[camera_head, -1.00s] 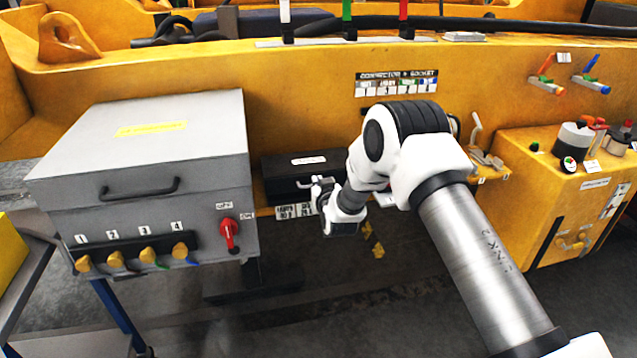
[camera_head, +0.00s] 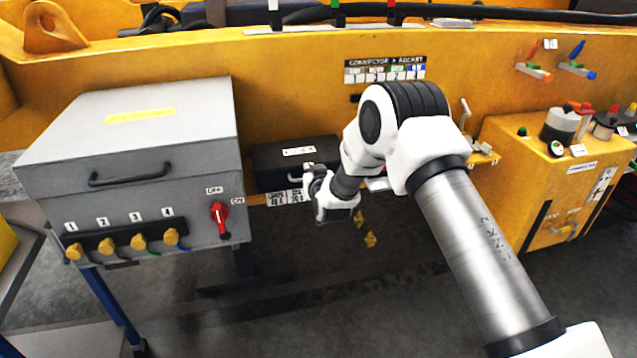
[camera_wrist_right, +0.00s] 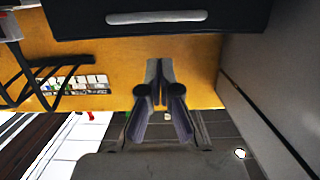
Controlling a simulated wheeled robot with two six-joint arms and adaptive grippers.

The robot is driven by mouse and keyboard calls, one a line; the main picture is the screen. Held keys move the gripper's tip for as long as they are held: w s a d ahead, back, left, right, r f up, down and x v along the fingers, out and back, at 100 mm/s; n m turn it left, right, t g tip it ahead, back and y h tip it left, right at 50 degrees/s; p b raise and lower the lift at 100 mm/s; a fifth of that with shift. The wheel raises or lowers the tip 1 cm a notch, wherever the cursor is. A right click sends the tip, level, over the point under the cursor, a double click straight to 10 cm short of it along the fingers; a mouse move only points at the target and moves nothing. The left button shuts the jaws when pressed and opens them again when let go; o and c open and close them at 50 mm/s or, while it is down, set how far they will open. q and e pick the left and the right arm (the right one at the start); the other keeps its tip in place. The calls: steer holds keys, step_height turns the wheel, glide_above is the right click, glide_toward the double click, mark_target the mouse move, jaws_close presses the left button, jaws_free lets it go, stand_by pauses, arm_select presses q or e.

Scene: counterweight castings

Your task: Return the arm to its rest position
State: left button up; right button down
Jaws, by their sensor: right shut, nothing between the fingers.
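My right arm comes in from the lower right in the head view and bends at a white and black elbow. Its gripper (camera_head: 297,179) is at the end of the wrist, in front of the dark box and to the right of the grey cabinet. The fingers are small and partly hidden there. In the right wrist view the two fingers of the gripper (camera_wrist_right: 159,68) lie together, with nothing between them. My left gripper does not show.
The grey cabinet (camera_head: 140,190) has a red switch (camera_head: 220,218) and several yellow plugs. A dark box (camera_head: 270,162) sits against the yellow casting (camera_head: 290,90). A yellow unit (camera_head: 530,180) with gauges stands at right. Open floor (camera_head: 300,310) lies below the wrist.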

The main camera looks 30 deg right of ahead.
steer(key=f+b+v, duration=0.2)
steer(key=v, duration=0.6)
steer(key=s+a+f+n+g+y, duration=0.1)
steer(key=s+a+f+g, duration=0.15)
steer(key=s+f, duration=0.65)
steer(key=s+a+f+n+g+y, duration=0.1)
steer(key=s+a+f+g, duration=0.15)
steer(key=s+f, duration=0.65)
steer(key=s+a+f+g, duration=0.1)
steer(key=s+f+g, duration=0.2)
steer(key=s, duration=0.5)
steer(key=s+a+f+g+y, duration=0.1)
steer(key=s+f+g, duration=0.3)
steer(key=s, duration=0.5)
steer(key=s+a+f+g, duration=0.2)
steer(key=s+f+g, duration=0.1)
steer(key=s, duration=0.5)
steer(key=shift+s+f+g+y, duration=0.25)
steer(key=shift+f+g+y, duration=0.05)
steer(key=shift+f+y, duration=0.1)
steer(key=shift+w, duration=0.1)
